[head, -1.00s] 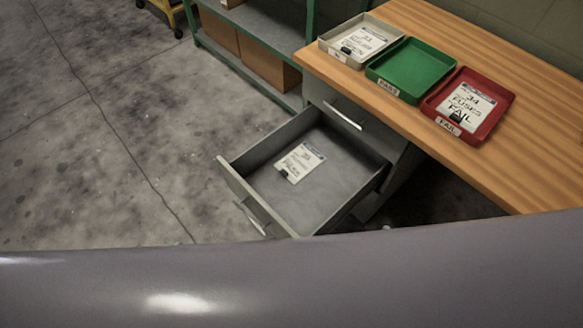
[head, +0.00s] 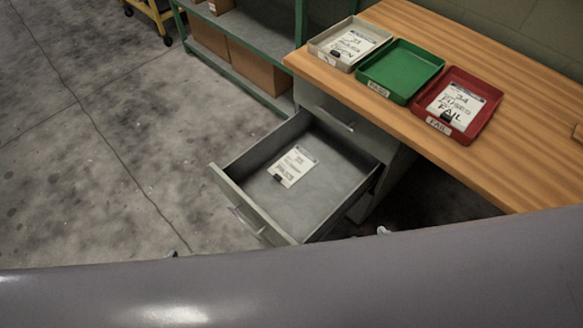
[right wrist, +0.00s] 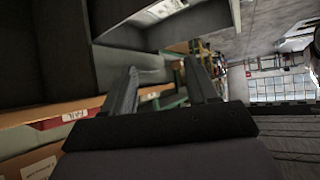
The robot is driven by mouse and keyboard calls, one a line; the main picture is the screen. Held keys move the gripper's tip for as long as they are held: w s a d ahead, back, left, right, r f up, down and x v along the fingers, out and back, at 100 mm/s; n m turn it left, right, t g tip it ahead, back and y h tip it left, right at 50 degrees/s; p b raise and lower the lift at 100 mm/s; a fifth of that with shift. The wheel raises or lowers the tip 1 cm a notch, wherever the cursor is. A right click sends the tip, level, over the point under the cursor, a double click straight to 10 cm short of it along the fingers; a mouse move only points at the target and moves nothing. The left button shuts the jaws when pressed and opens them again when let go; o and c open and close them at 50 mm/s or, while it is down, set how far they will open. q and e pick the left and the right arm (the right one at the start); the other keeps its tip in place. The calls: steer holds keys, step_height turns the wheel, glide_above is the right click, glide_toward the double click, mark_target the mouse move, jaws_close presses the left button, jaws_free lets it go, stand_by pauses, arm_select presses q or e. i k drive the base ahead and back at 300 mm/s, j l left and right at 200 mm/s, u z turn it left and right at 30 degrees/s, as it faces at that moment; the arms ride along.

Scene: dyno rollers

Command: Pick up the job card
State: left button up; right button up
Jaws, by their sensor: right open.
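A white job card (head: 294,166) with dark print and a black clip lies flat in the open grey drawer (head: 340,178). A similar card (head: 354,45) lies in the pale grey tray, and another (head: 456,103), marked FAIL, lies in the red tray. My right gripper (right wrist: 163,88) is open in the right wrist view, with nothing between its fingers. In the head view only a small tip, seemingly of my right gripper (head: 383,230), shows below the drawer. A small tip, seemingly of my left gripper (head: 170,254), shows at left; its jaws are hidden.
The pale grey tray (head: 317,45), empty green PASS tray (head: 402,70) and red FAIL tray (head: 484,121) stand in a row on the wooden bench (head: 530,150). A green-framed shelf (head: 265,38) with cardboard boxes stands behind the drawer. Floor left of the drawer is clear.

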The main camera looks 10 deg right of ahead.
mark_target(297, 162)
steer(key=z, duration=2.05)
steer(key=k+j+z, duration=0.25)
steer(key=k+j, duration=0.2)
steer(key=j, duration=0.45)
steer(key=k+j, duration=0.1)
steer(key=j, duration=0.3)
